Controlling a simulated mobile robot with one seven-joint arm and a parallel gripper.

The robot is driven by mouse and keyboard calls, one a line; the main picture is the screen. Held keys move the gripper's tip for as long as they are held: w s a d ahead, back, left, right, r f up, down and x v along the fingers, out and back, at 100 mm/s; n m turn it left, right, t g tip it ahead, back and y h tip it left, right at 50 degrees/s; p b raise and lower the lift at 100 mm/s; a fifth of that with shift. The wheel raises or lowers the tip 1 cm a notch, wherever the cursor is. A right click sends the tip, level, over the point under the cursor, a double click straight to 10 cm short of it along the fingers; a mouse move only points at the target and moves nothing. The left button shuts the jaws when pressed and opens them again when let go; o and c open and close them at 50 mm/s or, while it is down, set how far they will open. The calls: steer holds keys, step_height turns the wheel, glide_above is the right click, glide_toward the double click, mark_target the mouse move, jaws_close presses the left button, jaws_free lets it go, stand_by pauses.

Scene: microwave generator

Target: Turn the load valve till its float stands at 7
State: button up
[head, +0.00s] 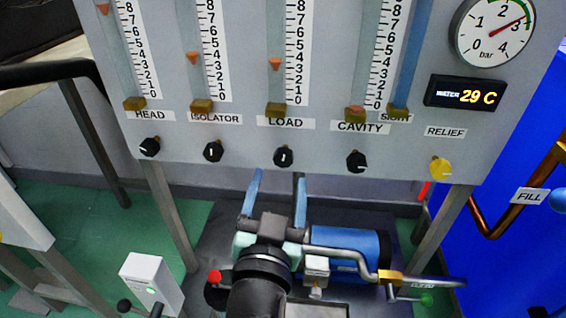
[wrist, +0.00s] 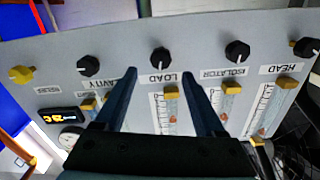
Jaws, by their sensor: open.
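The load valve (head: 283,157) is a small black knob with a white mark, on the grey panel under the LOAD label. Its orange float (head: 275,64) stands between 3 and 4 on the load scale (head: 297,50). My gripper (head: 277,178) is open and empty, just below the knob in the head view. The wrist view shows the panel upside down. There the load knob (wrist: 160,58) lies between and just beyond the fingertips of my gripper (wrist: 160,72). No contact with the knob is visible.
The isolator knob (head: 213,151) and cavity knob (head: 356,161) flank the load knob. The head knob (head: 149,147) and yellow relief knob (head: 441,168) are farther out. A pipe (head: 340,252) and blue cylinder (head: 350,250) lie below. The pressure gauge (head: 492,32) is upper right.

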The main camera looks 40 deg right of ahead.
mark_target(283, 160)
steer(key=shift+b+x, duration=0.45)
steer(key=shift+x, duration=2.55)
jaws_close()
